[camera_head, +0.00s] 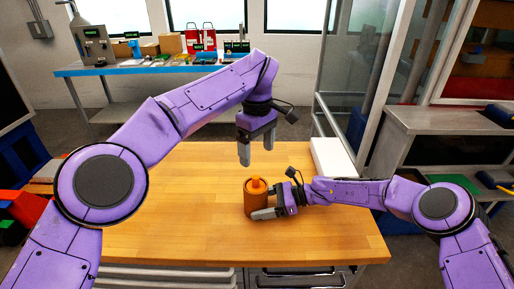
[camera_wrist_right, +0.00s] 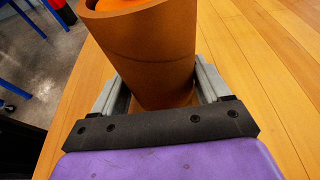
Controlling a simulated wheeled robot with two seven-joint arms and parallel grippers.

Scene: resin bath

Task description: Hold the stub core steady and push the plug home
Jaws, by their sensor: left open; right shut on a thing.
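The stub core (camera_head: 255,202) is a brown-orange cylinder standing upright on the wooden table. An orange plug (camera_head: 256,184) shows at its top, with a knob standing up above the rim; how deep it sits I cannot tell. My right gripper (camera_head: 262,213) is shut on the stub core from the right, low on its side. In the right wrist view the core (camera_wrist_right: 150,50) stands between the two grey fingers (camera_wrist_right: 160,90), and a bit of the orange plug (camera_wrist_right: 103,5) shows at the top edge. My left gripper (camera_head: 257,150) is open and empty, pointing down above the core, apart from it.
The wooden table (camera_head: 180,215) is clear around the core. A white box (camera_head: 332,157) lies at its back right. A blue-edged bench (camera_head: 150,68) with several items stands far behind. A glass-sided frame (camera_head: 350,70) stands behind on the right.

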